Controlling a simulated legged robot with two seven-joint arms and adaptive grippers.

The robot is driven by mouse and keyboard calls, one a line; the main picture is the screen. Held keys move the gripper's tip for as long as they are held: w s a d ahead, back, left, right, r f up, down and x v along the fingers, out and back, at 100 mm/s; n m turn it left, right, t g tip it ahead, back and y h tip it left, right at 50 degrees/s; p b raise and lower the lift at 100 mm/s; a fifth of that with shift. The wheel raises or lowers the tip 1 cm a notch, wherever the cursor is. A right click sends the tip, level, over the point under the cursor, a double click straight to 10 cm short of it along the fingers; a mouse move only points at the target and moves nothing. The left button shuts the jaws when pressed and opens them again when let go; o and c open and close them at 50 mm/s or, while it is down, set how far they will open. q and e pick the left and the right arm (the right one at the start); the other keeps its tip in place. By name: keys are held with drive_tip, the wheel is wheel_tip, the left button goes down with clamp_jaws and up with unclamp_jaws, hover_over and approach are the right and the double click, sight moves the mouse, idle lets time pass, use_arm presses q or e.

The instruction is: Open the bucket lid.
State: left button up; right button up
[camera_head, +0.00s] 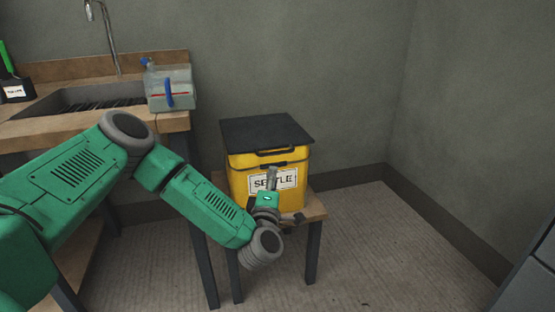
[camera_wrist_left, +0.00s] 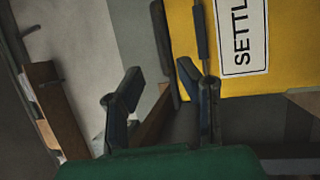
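The yellow bucket (camera_head: 240,183) stands upright on a small wooden stool, with a "SETTLE" label on its front. Its flat black lid (camera_head: 265,131) lies on top, shut, with a dark handle (camera_head: 277,152) at its front edge. My left gripper (camera_head: 290,220) is in front of the bucket, low near the label, below the lid, and partly hides the label. In the left wrist view my left gripper (camera_wrist_left: 160,76) has its two fingers apart. The bucket's yellow side (camera_wrist_left: 285,55) and label (camera_wrist_left: 240,35) show sideways there. My right gripper is out of view.
The stool (camera_head: 316,207) stands near the wall. A wooden counter (camera_head: 160,123) with a sink (camera_head: 75,100) is to the left, bearing a clear container (camera_head: 170,90) with a blue handle. Floor (camera_head: 380,250) right of the stool is clear. A grey cabinet (camera_head: 535,270) is at lower right.

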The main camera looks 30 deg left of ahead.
sight(277, 153)
use_arm(q)
drive_tip(key=b+x, duration=0.2)
drive_tip(key=x, duration=0.8)
drive_tip(key=shift+a+f+b, duration=0.2)
drive_tip(key=shift+b, duration=0.2)
drive_tip(key=shift+w+a+r, duration=0.2)
drive_tip(key=shift+w+r, duration=0.05)
drive_tip(key=shift+w, duration=0.4)
clamp_jaws()
